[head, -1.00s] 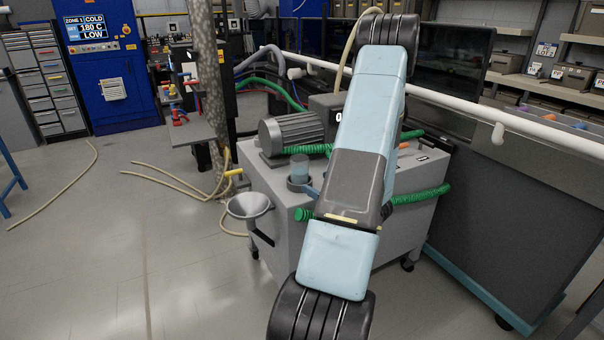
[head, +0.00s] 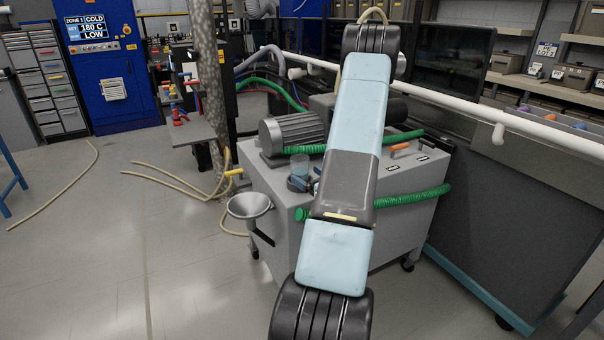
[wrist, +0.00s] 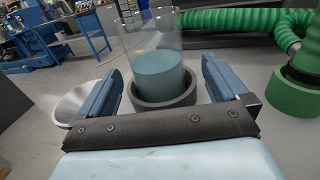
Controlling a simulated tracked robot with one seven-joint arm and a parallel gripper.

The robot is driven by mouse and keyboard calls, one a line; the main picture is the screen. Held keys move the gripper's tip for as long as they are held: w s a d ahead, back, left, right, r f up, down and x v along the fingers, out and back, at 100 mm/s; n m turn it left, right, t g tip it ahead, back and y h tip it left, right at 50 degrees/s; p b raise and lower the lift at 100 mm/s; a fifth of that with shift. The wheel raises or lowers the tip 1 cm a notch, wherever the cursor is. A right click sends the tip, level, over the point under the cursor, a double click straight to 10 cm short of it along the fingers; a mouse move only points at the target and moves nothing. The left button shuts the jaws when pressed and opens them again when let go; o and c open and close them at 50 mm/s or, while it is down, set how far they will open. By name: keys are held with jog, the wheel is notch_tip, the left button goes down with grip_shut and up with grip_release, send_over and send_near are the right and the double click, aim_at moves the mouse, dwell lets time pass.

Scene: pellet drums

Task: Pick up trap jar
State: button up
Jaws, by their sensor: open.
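The trap jar (wrist: 158,68) is a clear cylinder with blue-grey contents, upright in a dark round holder (wrist: 165,98) in the wrist view. In the head view the jar (head: 299,165) stands on top of the grey wheeled cart (head: 265,190). My gripper (wrist: 160,75) is open, with one blue finger to the left of the jar and one to the right. The fingers look apart from the jar. In the head view my arm hides most of the gripper.
A green ribbed hose (head: 410,197) crosses the cart, and a grey motor (head: 292,133) stands behind the jar. A metal funnel (head: 249,205) hangs at the cart's left side. A white rail (head: 480,112) runs along the right. The floor at left is mostly clear.

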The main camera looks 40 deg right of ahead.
jog(key=w, duration=0.4)
jog(key=shift+w+a+r, duration=0.1)
jog(key=shift+w+a, duration=0.1)
jog(key=shift+w, duration=0.2)
jog(key=shift+c, duration=0.5)
jog(key=c, duration=1)
